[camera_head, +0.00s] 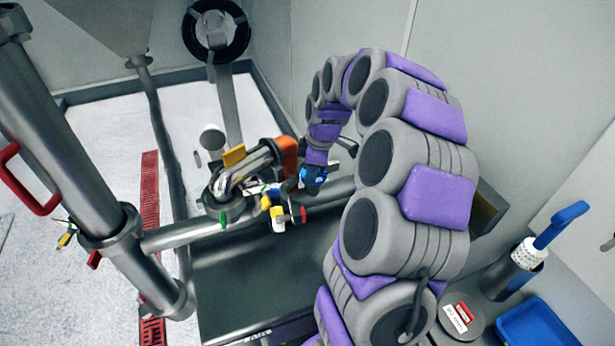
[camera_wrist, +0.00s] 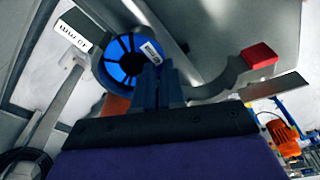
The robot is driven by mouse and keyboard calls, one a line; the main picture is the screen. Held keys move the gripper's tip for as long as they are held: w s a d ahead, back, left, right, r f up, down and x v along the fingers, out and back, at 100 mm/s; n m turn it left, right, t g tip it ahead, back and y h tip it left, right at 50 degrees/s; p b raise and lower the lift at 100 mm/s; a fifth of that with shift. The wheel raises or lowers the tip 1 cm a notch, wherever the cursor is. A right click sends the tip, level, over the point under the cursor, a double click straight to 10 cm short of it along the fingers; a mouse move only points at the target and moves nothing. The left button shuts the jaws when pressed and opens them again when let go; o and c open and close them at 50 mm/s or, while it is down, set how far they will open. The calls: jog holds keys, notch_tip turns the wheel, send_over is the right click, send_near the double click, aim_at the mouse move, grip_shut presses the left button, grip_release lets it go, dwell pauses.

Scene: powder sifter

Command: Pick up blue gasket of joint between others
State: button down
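The blue gasket (camera_wrist: 128,60) is a thick blue ring with a small white label, just ahead of my gripper in the wrist view. My gripper (camera_wrist: 157,75) has its fingers close together at the ring's lower right rim and appears shut on it. In the head view, the blue gasket (camera_head: 313,176) shows at the end of my purple and grey arm, right of the bent metal pipe joint (camera_head: 245,168). My fingers are too small to make out there. An orange part (camera_head: 287,152) sits between the bent pipe and my wrist, partly behind the gasket in the wrist view.
Yellow and red handled parts (camera_head: 279,220) lie close below the joint. A horizontal steel pipe (camera_head: 185,234) runs by them. A hopper and thick pipes stand at the left. A blue tray (camera_head: 535,325) and a cup with a blue-handled tool (camera_head: 527,258) are at the right.

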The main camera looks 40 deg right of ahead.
aim_at(318, 179)
jog(key=shift+s+f, duration=0.3)
jog(key=shift+f, duration=0.15)
jog(key=shift+s+d+f, duration=0.1)
jog(key=shift+d+f, duration=0.05)
jog(key=shift+r+g, duration=0.3)
jog(key=shift+r, duration=0.1)
jog(key=r, duration=0.2)
jog(key=d+r+p, duration=0.1)
jog(key=r, duration=0.1)
jog(key=r+p, duration=0.1)
jog(key=r, duration=0.1)
jog(key=shift+w+d+r, duration=0.1)
jog(key=shift+w+d, duration=0.15)
jog(key=shift+d, duration=0.05)
jog(key=a+r, duration=0.1)
jog(key=r, duration=0.1)
jog(key=a+r, duration=0.1)
jog(key=shift+w+a+r+p, duration=0.15)
jog(key=shift+a+r+p, duration=0.05)
jog(key=shift+r+p, duration=0.15)
